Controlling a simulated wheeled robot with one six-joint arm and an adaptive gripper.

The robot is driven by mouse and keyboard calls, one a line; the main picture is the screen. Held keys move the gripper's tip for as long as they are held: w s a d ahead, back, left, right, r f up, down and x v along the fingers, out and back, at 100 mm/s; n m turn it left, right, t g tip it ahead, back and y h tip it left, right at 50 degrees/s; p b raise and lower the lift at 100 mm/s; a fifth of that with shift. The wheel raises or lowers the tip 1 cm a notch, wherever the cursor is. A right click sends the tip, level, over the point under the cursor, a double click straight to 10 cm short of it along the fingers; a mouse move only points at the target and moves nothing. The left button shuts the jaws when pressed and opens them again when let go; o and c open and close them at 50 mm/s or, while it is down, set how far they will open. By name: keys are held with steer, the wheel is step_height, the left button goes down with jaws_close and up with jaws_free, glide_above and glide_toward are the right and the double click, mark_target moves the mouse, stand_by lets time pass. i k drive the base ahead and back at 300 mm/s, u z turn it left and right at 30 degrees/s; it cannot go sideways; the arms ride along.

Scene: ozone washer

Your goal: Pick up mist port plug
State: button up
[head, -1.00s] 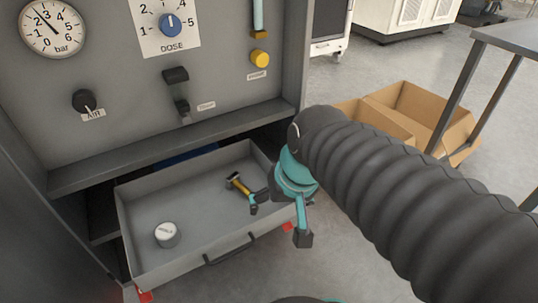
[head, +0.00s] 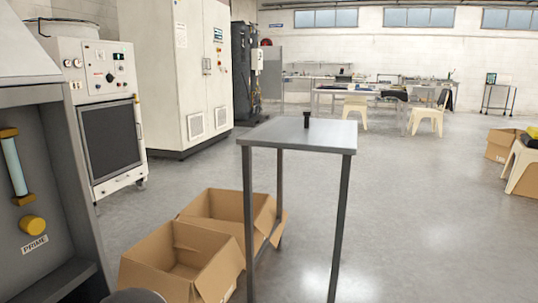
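A small dark object (head: 307,119) stands upright on the grey metal table (head: 270,135), near the middle of its far edge. It may be the mist port plug, but it is too small to tell. My gripper is out of this view. Only a dark curved bit of my arm shows at the bottom left edge. The open drawer of the washer panel is out of view.
Open cardboard boxes (head: 185,262) stand on the floor left of the table. The washer panel (head: 45,200) with a yellow PRIME knob (head: 33,225) fills the left edge. White cabinets stand behind.

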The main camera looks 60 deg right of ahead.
mark_target(307, 113)
steer(key=z, duration=1.5)
steer(key=i, duration=0.7)
